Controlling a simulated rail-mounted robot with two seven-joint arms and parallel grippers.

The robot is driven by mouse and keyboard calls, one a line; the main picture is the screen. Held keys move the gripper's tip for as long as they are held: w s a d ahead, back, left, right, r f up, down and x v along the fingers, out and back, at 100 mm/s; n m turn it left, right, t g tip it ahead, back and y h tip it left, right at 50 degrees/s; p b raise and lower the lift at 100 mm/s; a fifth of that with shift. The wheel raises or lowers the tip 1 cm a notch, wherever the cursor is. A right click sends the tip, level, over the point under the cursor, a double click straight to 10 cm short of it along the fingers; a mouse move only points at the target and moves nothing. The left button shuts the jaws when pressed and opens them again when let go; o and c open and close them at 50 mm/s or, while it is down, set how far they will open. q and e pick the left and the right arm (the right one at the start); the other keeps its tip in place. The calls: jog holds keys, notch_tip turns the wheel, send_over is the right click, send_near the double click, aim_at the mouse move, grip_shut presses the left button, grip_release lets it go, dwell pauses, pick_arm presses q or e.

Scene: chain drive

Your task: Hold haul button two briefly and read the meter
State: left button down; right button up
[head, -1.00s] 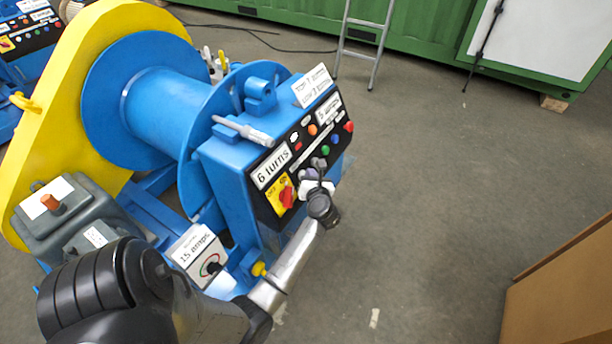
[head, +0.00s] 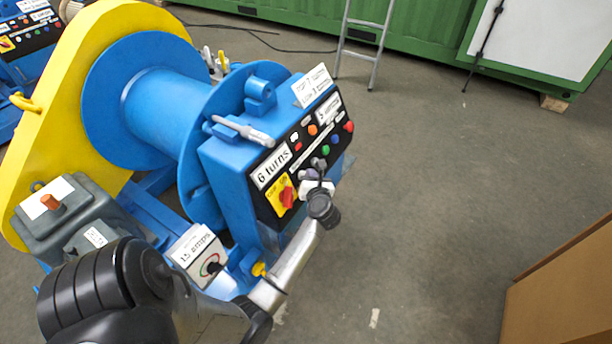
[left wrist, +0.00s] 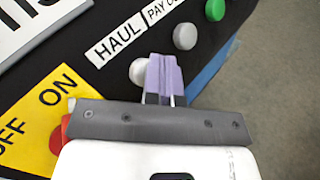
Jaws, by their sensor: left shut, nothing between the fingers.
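The blue winch control box (head: 225,165) carries a sloped black panel of lit and coloured buttons. In the left wrist view a pale round button (left wrist: 137,72) sits under the HAUL label (left wrist: 116,45). My left gripper (left wrist: 163,75) is shut and empty, its purple fingertips right beside that button, partly overlapping its edge. Whether they touch or press it cannot be told. It also shows at the panel's lower edge in the head view (head: 317,177). A sign reading "6 turns" (head: 271,166) is on the panel. A white meter plate (head: 196,248) with a number and "amps" stands below; its decimal is unclear. My right gripper is out of view.
A grey button (left wrist: 185,36) under PAY OUT and a green button (left wrist: 215,8) lie close by. A red rotary switch (head: 287,196) on a yellow ON/OFF plate is near the gripper. The winch drum (head: 160,110) stands left; open floor is right.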

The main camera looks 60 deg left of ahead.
pick_arm(q)
jog(key=shift+d+r, duration=0.1)
jog(key=shift+w+d+r+p, duration=0.3)
jog(key=shift+w+d+p, duration=0.1)
jog(key=shift+d, duration=0.15)
jog(key=d, duration=0.1)
jog(key=w+d+r, duration=0.1)
jog(key=w+d+r+p, duration=0.1)
jog(key=shift+w+d+r, duration=0.15)
jog(key=shift+w+d, duration=0.1)
jog(key=shift+d, duration=0.15)
dwell(0.3)
dwell(0.5)
